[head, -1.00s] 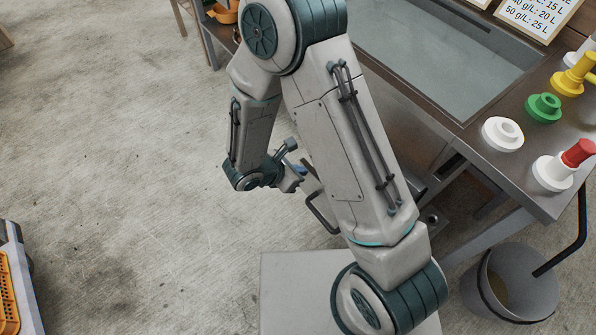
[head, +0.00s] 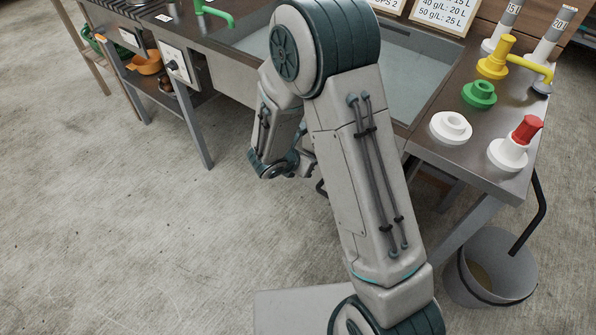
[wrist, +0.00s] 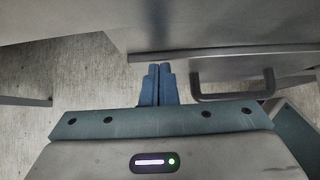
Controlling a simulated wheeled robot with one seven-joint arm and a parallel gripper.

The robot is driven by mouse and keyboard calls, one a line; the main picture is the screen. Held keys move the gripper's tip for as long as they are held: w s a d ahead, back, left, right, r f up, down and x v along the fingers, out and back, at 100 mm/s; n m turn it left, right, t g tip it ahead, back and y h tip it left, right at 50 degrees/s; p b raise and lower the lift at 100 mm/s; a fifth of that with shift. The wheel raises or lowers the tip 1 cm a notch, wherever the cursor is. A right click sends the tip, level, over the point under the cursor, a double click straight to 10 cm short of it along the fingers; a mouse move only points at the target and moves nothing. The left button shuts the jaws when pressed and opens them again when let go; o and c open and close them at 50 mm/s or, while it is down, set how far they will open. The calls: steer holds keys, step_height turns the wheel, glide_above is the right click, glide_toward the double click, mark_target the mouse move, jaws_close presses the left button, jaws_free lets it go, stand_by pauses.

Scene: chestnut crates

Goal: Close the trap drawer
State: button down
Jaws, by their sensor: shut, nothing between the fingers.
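My gripper shows in the wrist view as two blue fingers (wrist: 157,85) pressed together, with nothing between them. A grey bar handle (wrist: 237,96) is just right of the fingertips, on a grey front panel with a straight edge (wrist: 225,54), which I take for the trap drawer's front. The fingers are beside the handle, not around it; I cannot tell whether they touch the panel. In the head view my arm hides most of the gripper and the drawer. A small dark piece of the handle (head: 320,188) shows beside the arm. How far the drawer is open cannot be seen.
The steel sink bench (head: 470,150) stands close on the right, with a yellow tap (head: 495,60), a green fitting (head: 479,95) and white fittings. A grey bucket (head: 490,267) stands below its end. The concrete floor (head: 130,220) at the left is clear.

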steer(key=shift+w+d+r, duration=0.1)
steer(key=shift+w+d, duration=0.35)
steer(key=shift+w+d, duration=0.1)
steer(key=shift+d, duration=0.05)
steer(key=s+a+r+p, duration=0.2)
steer(key=s+a+r, duration=0.5)
steer(key=s+a, duration=0.1)
steer(key=shift+s+p, duration=0.3)
steer(key=shift+s, duration=0.1)
steer(key=shift+a, duration=0.1)
